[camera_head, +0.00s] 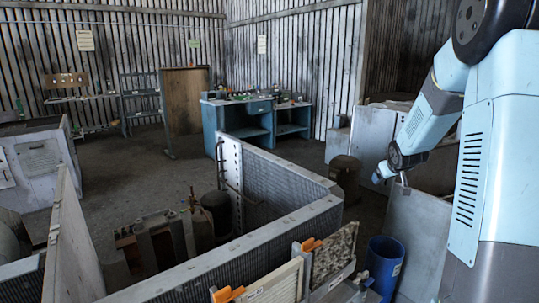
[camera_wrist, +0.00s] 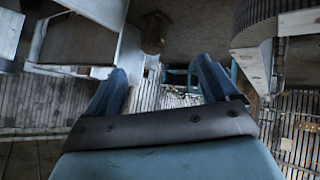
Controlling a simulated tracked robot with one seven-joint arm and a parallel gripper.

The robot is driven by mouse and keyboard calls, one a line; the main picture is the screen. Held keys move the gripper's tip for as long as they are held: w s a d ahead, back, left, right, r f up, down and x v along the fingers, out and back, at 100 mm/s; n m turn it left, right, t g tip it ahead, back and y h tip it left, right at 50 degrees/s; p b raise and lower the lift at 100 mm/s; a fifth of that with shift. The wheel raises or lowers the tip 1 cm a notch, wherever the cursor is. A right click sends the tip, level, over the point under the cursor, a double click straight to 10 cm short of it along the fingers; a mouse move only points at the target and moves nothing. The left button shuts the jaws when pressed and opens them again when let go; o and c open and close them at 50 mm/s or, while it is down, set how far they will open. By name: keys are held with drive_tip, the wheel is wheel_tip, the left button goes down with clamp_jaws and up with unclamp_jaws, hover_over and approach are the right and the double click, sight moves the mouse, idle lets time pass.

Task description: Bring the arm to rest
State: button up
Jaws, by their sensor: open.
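My arm, pale blue with dark joints, is folded at the right side of the head view. My gripper (camera_head: 380,173) points down and to the left, above a grey panel (camera_head: 414,235). In the wrist view my gripper (camera_wrist: 160,72) shows two blue fingers spread apart with nothing between them. The wrist view is turned over, with the plank wall (camera_wrist: 40,102) low in the picture. My gripper appears clear of things around it, though its exact distance from the panel is hard to tell.
A large finned metal housing (camera_head: 285,190) fills the middle front. A blue barrel (camera_head: 384,262) stands low at right. Orange-clipped panels (camera_head: 335,253) are at the front. A blue workbench (camera_head: 255,118) stands at the back. A pale cabinet (camera_head: 38,165) is at left. Open floor lies between.

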drive_tip(key=s+a+r+g, duration=0.1)
drive_tip(key=s+a+r, duration=0.4)
drive_tip(key=s+r, duration=0.25)
drive_tip(key=s+a+r+g, duration=0.1)
drive_tip(key=s+a, duration=0.3)
drive_tip(key=s, duration=0.6)
drive_tip(key=s+a+r+m+y, duration=0.1)
drive_tip(key=s+a, duration=0.3)
drive_tip(key=s, duration=0.7)
drive_tip(key=s+a+r+m+g+y, duration=0.1)
drive_tip(key=s+a+r, duration=0.2)
drive_tip(key=s, duration=0.7)
drive_tip(key=shift+s+a+g, duration=0.25)
drive_tip(key=shift+a+g, duration=0.05)
drive_tip(key=shift+a, duration=0.5)
drive_tip(key=shift+r, duration=0.1)
